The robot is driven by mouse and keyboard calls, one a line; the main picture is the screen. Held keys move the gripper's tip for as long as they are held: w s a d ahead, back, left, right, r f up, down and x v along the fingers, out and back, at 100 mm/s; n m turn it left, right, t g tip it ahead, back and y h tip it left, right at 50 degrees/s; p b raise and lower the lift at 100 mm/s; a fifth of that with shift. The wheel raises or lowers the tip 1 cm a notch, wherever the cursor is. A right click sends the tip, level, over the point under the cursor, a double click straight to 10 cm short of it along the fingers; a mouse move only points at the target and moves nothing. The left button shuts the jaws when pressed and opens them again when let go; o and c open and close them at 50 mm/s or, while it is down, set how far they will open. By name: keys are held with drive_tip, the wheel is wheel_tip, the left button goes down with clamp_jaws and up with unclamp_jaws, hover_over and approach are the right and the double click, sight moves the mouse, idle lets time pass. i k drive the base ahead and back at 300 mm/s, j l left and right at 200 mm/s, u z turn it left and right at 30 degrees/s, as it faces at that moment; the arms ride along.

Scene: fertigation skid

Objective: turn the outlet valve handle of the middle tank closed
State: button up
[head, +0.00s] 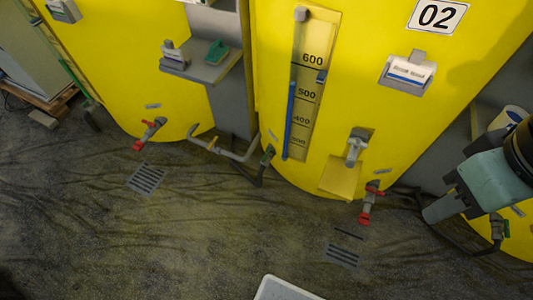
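The middle tank (400,120) is large, yellow and marked 02. Its outlet valve sticks out low on its front, a short grey body with a red handle (375,190) at the top. The handle appears to lie across the body, but it is small. A red end piece (365,217) points down toward the floor. My arm comes in from the right edge, and its grey end (438,210), where my gripper is, hangs to the right of the valve, apart from it in the picture. I cannot make out its fingers.
A similar red-ended valve (150,132) is on the left tank (140,80). Grey pipe (225,150) runs low between those tanks. A dark hose (440,232) runs by my arm. Floor grates (148,178) lie in the open floor ahead. A white edge (285,290) shows at bottom.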

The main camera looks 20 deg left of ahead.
sight(265, 155)
drive_tip(key=i+j+u, duration=0.15)
drive_tip(key=u, duration=0.25)
drive_tip(key=i+u, duration=0.6)
drive_tip(key=u, duration=0.2)
